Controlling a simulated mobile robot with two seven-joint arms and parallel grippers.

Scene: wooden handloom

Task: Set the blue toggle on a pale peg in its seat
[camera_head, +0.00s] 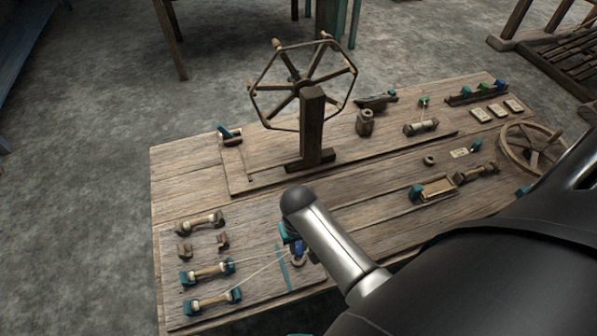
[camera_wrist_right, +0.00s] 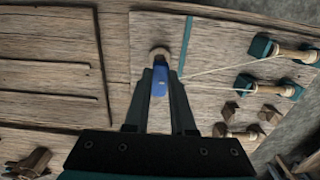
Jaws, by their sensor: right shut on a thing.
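The blue toggle (camera_wrist_right: 159,83) is between the fingers of my right gripper (camera_wrist_right: 160,72) in the wrist view, and the jaws are shut on it. A round pale peg end (camera_wrist_right: 158,53) shows just beyond the toggle's tip. I cannot tell whether toggle and seat touch. In the head view my right gripper (camera_head: 292,240) is mostly hidden behind my arm, low over the board's front part; the blue toggle (camera_head: 298,247) shows as a small patch with a pale piece (camera_head: 298,262) below it. The seat itself is not clearly visible. My left gripper is not in view.
Threads run from near the toggle to spools with teal ends (camera_head: 207,273) at the left. A teal strip (camera_wrist_right: 187,45) lies beside the toggle. A spoked reel on a post (camera_head: 311,125) stands behind my gripper. A wooden wheel (camera_head: 531,147) is at the right.

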